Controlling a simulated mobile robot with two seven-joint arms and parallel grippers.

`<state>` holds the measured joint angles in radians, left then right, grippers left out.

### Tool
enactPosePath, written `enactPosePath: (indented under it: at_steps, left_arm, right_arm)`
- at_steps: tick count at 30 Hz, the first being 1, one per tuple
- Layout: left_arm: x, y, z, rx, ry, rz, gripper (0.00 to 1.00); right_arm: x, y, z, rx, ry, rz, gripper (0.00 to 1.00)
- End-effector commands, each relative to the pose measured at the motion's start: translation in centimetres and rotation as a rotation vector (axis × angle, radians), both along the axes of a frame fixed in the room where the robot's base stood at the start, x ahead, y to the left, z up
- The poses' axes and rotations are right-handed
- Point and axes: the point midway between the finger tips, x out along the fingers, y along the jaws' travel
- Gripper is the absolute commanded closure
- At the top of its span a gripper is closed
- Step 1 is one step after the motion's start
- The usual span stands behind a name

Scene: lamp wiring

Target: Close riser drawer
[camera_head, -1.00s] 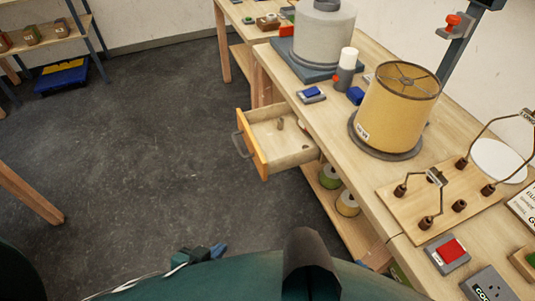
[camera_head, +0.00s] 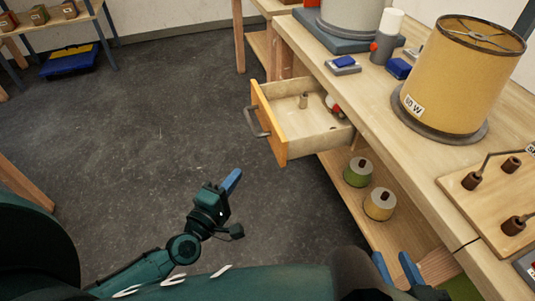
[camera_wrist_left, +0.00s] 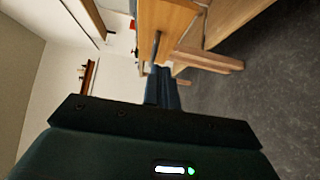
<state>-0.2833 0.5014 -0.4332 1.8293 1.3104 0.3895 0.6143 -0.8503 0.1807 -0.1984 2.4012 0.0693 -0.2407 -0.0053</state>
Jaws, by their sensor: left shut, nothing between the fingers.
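The riser drawer (camera_head: 318,143) stands pulled out from under the workbench in the head view, with an orange-wood front (camera_head: 268,122) and a dark grey handle (camera_head: 258,122). The fingers also show in the left wrist view (camera_wrist_left: 162,88), pointing toward wooden furniture. My right gripper (camera_head: 397,268) is at the bottom, with its two blue fingers apart; nothing shows between them.
The workbench (camera_head: 375,110) carries a yellow lampshade (camera_head: 462,70) and a wooden board with terminals (camera_head: 490,200). The floor (camera_head: 130,130) left of the drawer is clear.

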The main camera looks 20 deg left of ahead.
Motion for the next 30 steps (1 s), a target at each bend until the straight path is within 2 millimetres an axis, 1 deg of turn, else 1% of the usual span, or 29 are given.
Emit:
enactPosePath:
  at_steps: [1, 9, 13, 15, 19, 24, 30]
  left_arm:
    - [1.0, -0.2, 0.3, -0.002, -0.004, 0.0, 1.0]
    - [6.6, -1.4, 0.2, 0.0, -0.004, -0.002, 1.0]
    - [9.0, -2.0, 0.2, 0.0, -0.003, -0.002, 1.0]
    - [9.5, -3.2, 0.2, -0.001, -0.002, -0.004, 1.0]
    - [10.3, -4.4, 0.2, 0.001, -0.001, -0.003, 1.0]
    - [10.7, -5.0, 0.1, 0.004, -0.001, -0.004, 1.0]
    - [10.7, -5.1, 0.1, 0.004, -0.001, -0.004, 1.0]
  right_arm:
    - [0.0, 0.0, 0.1, 0.0, 0.001, 0.0, 0.64]
    - [0.0, 0.0, 0.0, 0.0, 0.001, 0.0, 0.64]
    - [0.0, 0.0, 0.0, -0.001, -0.004, -0.001, 0.64]
    - [0.0, 0.0, 0.1, -0.002, -0.002, -0.001, 0.64]
    - [0.0, 0.0, 0.0, -0.001, 0.0, -0.001, 0.64]
    - [0.0, 0.0, 0.0, -0.001, 0.001, -0.001, 0.64]
    - [0.0, 0.0, -0.1, -0.001, 0.004, -0.001, 0.64]
